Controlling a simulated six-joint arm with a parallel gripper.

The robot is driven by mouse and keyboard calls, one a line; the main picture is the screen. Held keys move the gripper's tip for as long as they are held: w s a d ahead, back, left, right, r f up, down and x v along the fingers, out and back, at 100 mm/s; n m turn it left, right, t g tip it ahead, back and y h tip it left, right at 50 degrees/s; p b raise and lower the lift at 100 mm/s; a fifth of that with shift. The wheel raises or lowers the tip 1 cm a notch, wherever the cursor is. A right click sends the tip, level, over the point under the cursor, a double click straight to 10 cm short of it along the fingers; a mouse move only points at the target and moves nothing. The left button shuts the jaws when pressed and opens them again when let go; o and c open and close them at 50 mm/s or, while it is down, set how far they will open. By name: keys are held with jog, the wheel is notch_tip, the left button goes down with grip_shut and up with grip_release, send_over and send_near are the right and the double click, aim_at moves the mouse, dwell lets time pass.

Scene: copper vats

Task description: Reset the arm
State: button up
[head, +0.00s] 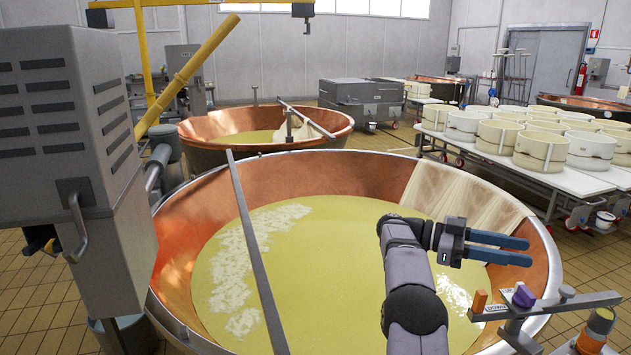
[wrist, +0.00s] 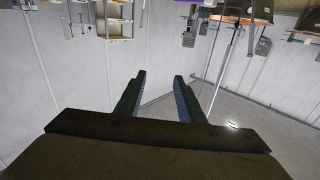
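My gripper (head: 529,252) is in the head view, held above the right part of the near copper vat. My dark grey arm rises from the bottom of that view, and the gripper's two blue fingers point right. In the wrist view, my gripper (wrist: 159,76) shows its two fingers apart with nothing between them. The near copper vat (head: 178,270) holds yellow-green liquid (head: 335,245) with pale curd patches. The wrist view looks out over a grey wall and floor.
A metal bar (head: 255,250) crosses the near vat. A pale cloth (head: 465,195) hangs inside its back-right rim. A bracket (head: 520,310) with orange and purple parts sits at the right rim. A grey machine box (head: 75,150) stands left. White moulds (head: 540,148) fill tables at right.

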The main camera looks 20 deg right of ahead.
jog(key=w+a+r+n+t+h+p, duration=0.1)
jog(key=w+a+r+n+t+h, duration=0.2)
jog(key=w+n+t, duration=0.5)
jog(key=w+r+n+t+h+p, duration=0.1)
jog(key=w+r+n+t+h, duration=0.3)
jog(key=w+t, duration=0.7)
jog(key=w+a+f+n+t+y, duration=0.2)
jog(key=w+a+n+y, duration=0.15)
jog(key=a, duration=0.25)
jog(key=w+a+f+n+t+y+p, duration=0.1)
jog(key=w+a+f+n+t+y, duration=0.15)
jog(key=a+y, duration=0.35)
jog(key=w+a+f+n+t+y, duration=0.3)
jog(key=a, duration=0.4)
jog(key=s+a+f+n+g+y+p, duration=0.2)
jog(key=s+a+f+n+g+y, duration=0.5)
jog(key=s+a+f, duration=0.9)
jog(key=s+a+f+g, duration=0.2)
jog(key=s+f+g, duration=0.1)
jog(key=s, duration=0.8)
jog(key=s+a+f+g, duration=0.2)
jog(key=s+g, duration=0.1)
jog(key=s, duration=0.9)
jog(key=shift+s+f+m+g+y+p, duration=0.25)
jog(key=shift+f+m+g+y+p, duration=0.05)
jog(key=shift+f+g+y, duration=0.1)
